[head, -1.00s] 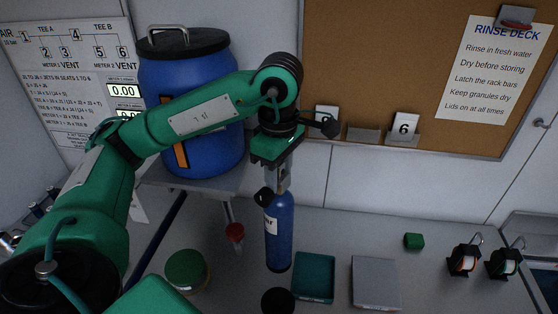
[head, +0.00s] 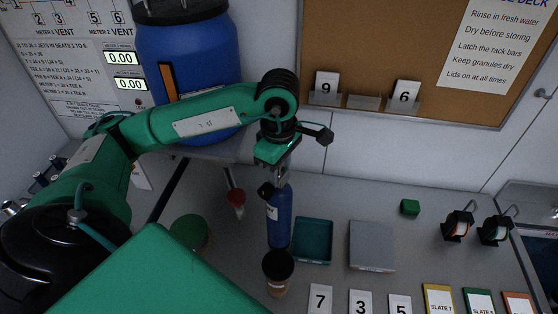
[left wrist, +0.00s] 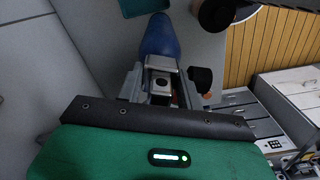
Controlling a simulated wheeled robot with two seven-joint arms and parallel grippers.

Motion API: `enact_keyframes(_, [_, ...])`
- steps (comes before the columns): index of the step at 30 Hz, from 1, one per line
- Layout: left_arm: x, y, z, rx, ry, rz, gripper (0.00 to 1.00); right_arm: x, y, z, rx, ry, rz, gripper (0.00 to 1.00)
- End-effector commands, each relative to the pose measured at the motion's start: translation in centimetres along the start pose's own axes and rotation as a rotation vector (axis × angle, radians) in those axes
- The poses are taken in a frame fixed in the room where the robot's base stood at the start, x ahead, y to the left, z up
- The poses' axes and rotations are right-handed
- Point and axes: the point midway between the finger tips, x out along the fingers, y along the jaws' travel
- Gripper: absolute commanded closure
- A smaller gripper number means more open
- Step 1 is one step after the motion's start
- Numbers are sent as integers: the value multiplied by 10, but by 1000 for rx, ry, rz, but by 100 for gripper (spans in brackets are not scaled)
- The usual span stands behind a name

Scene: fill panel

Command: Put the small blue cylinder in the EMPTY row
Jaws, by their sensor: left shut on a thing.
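The small blue cylinder (head: 279,222) is upright, with a white label and a dark valve knob at its top. My left gripper (head: 274,182) is shut on its top end, with the arm reaching in from the left and the hand pointing down. In the left wrist view the blue body (left wrist: 159,38) shows beyond the gripper jaws (left wrist: 160,85). I cannot tell whether the cylinder's base touches the counter. The EMPTY row cannot be made out in these frames. My right gripper is not in view.
A teal tray (head: 313,241) and a grey flat box (head: 371,246) lie right of the cylinder. A dark-topped cup (head: 278,272) stands just in front. A large blue drum (head: 188,70) stands behind my arm. Number cards (head: 320,298) and slates (head: 437,298) line the front.

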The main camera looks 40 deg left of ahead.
Motion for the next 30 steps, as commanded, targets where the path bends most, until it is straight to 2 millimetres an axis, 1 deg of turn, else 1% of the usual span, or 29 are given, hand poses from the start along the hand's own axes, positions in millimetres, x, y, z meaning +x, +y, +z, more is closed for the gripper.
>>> enact_keyframes(1, [2, 0, 0, -1, 1, 0, 100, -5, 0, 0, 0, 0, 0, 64])
enact_keyframes(3, [10, 0, 0, -2, 0, -1, 100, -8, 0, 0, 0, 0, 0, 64])
enact_keyframes(9, [24, 1, 0, -2, 0, 3, 100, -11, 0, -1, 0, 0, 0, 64])
enact_keyframes(17, [26, 1, 0, -1, 0, 4, 100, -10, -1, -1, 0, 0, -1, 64])
enact_keyframes(22, [29, 1, 0, -1, 0, 4, 100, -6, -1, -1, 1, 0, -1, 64])
enact_keyframes(23, [31, 0, 0, -1, 1, -1, 62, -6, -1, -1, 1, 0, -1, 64])
enact_keyframes(24, [30, 0, 0, -1, 1, -1, 54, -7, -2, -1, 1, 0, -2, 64])
enact_keyframes(26, [30, 0, 0, -1, 1, -1, 42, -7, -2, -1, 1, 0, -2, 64])
enact_keyframes(30, [30, 0, 0, -1, 1, -1, 42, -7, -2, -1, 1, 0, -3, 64])
